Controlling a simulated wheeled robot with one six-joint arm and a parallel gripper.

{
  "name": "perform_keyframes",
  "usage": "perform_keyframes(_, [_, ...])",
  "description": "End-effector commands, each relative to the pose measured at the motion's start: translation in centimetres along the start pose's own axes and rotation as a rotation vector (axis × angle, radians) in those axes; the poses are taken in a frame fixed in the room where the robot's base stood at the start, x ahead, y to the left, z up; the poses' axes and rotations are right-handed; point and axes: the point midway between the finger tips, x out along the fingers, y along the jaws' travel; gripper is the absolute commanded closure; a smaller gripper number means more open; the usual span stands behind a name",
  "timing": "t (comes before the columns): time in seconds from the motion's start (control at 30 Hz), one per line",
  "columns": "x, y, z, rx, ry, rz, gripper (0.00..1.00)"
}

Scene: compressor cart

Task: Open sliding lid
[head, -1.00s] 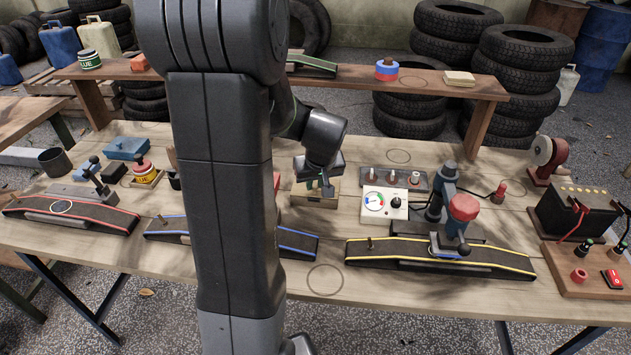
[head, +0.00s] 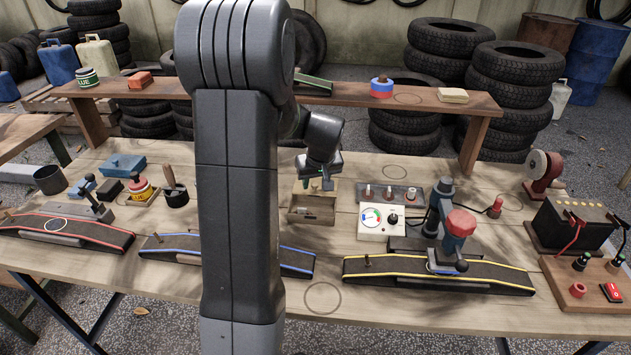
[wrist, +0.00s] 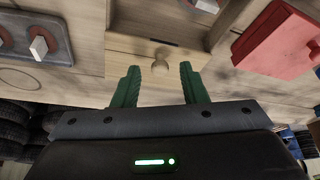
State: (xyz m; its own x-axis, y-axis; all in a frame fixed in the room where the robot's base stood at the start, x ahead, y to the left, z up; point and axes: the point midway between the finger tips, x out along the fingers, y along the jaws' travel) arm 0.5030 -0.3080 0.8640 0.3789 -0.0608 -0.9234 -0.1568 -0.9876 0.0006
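The small wooden box (head: 312,218) stands on the bench just right of my arm in the head view. Its near part is uncovered and shows a hollow inside with something pale in it, too small to name. In the wrist view the wooden lid (wrist: 125,48) has a round wooden knob (wrist: 160,62) and a dark slot beside it. My gripper (head: 322,186) is above the far part of the box. Its green fingers (wrist: 160,76) are spread, with the knob between and just beyond their tips; I see no contact.
A yellow-edged conveyor (head: 490,274) lies in front to the right. A raised wooden shelf (head: 440,106) runs behind. In the wrist view a red block (wrist: 275,40) is near.

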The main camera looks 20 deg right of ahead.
Motion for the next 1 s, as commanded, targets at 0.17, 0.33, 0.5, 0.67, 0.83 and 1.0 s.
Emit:
perform_keyframes(0.17, [0.0, 0.0, 0.0, 0.000, -0.001, 0.000, 0.61])
perform_keyframes(0.33, [-0.5, 0.0, 0.0, 0.000, 0.001, 0.000, 0.61])
perform_keyframes(0.5, [-2.9, 0.0, -0.1, 0.000, 0.003, 0.002, 0.61])
perform_keyframes(0.67, [-6.6, 0.1, -0.1, 0.001, 0.005, 0.002, 0.61])
perform_keyframes(0.83, [-10.3, 0.0, -0.1, 0.001, 0.004, 0.002, 0.61])
perform_keyframes(1.0, [-12.8, 0.0, 0.0, 0.000, 0.001, 0.001, 0.61])
